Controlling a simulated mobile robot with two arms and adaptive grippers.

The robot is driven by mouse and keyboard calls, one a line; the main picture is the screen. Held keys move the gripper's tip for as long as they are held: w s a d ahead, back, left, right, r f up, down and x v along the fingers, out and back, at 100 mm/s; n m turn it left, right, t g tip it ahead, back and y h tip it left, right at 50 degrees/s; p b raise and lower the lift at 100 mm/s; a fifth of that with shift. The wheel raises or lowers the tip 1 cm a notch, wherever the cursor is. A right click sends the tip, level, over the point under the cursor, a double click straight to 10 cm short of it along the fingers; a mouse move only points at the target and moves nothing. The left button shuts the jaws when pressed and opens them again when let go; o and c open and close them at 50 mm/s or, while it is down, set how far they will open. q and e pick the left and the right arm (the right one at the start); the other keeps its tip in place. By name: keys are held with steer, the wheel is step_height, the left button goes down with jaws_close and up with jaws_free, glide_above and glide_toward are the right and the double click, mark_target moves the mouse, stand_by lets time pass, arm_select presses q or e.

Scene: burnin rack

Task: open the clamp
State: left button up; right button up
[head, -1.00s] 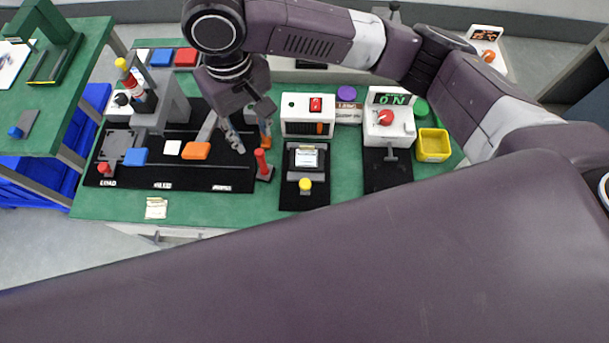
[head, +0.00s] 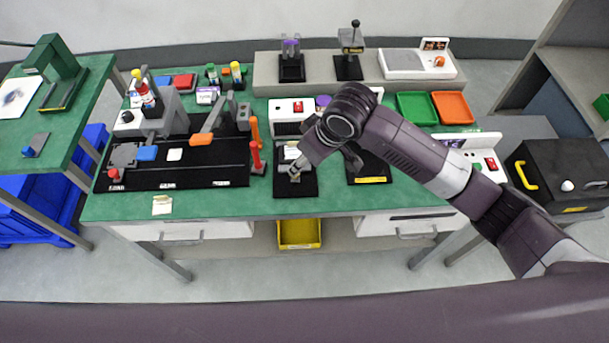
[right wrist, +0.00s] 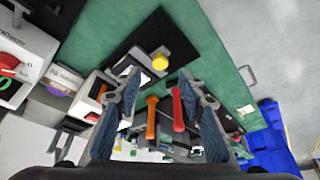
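No part is labelled as the clamp. A red upright handle (head: 256,157) stands at the right end of the long black board, with an orange handle (head: 255,129) behind it. In the right wrist view, the red handle (right wrist: 178,109) and orange handle (right wrist: 151,118) show beyond the fingers. A small fixture on a black pad (head: 285,187) stands right of them; its yellow knob shows in the right wrist view (right wrist: 160,61). My right gripper (head: 294,173) is over this fixture and hides part of it. Its fingers (right wrist: 157,88) are apart, with nothing held. My left gripper is out of view.
A white box with a red switch (head: 295,110) stands behind the fixture. Green (head: 416,108) and orange (head: 453,108) trays lie at the right. The front table strip (head: 215,203) is mostly clear.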

glide_above(299, 179)
step_height(299, 179, down, 4)
steer(key=shift+f, duration=0.1)
steer(key=shift+f+p, duration=0.3)
steer(key=shift+w+a+f, duration=0.15)
steer(key=shift+a+f, duration=0.1)
steer(key=shift+f, duration=0.35)
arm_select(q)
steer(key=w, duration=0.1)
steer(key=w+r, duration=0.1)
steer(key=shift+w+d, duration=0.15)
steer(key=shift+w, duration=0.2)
arm_select(e)
jaws_close()
